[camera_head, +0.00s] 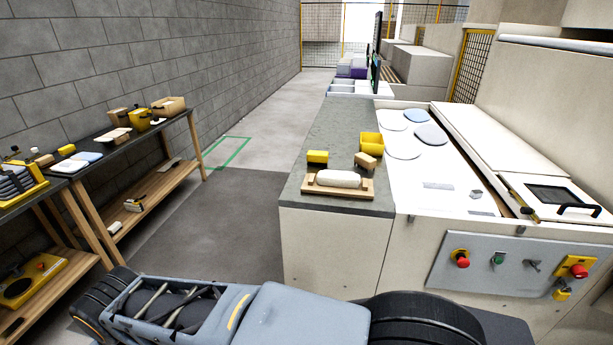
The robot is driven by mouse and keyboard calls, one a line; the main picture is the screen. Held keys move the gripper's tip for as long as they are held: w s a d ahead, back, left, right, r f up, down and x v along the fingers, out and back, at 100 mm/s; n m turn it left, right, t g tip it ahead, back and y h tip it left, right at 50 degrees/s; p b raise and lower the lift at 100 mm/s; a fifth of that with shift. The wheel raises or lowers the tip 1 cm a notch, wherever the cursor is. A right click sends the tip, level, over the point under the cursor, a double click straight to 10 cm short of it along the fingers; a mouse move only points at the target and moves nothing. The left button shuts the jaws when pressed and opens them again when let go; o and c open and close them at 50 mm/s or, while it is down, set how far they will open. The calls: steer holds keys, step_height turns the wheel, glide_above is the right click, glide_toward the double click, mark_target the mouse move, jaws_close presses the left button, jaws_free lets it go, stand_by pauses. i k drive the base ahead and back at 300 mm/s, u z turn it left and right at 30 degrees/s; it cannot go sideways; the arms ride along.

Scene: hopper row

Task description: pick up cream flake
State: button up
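Several flat rounded pieces lie on the white surface at the right. A pale whitish one (403,144) is nearest, and a similar pale one (391,119) lies farther back. A light blue-grey piece (417,115) and a darker blue-grey one (431,133) lie beside them. I cannot tell for sure which is the cream flake, as the pale ones differ little in colour. My gripper is not in view. Parts of my own body fill the bottom of the picture.
A grey counter (330,135) holds a wooden tray (325,191) with a white block, yellow boxes (370,142) and a brown block (366,160). A control panel (515,266) faces me. Tables (150,130) line the left wall. The floor between is clear.

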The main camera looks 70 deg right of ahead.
mark_target(335, 178)
steer(key=z, duration=0.15)
steer(key=i, duration=0.75)
steer(key=z, duration=1.25)
steer(key=i, duration=0.65)
steer(key=z, duration=0.7)
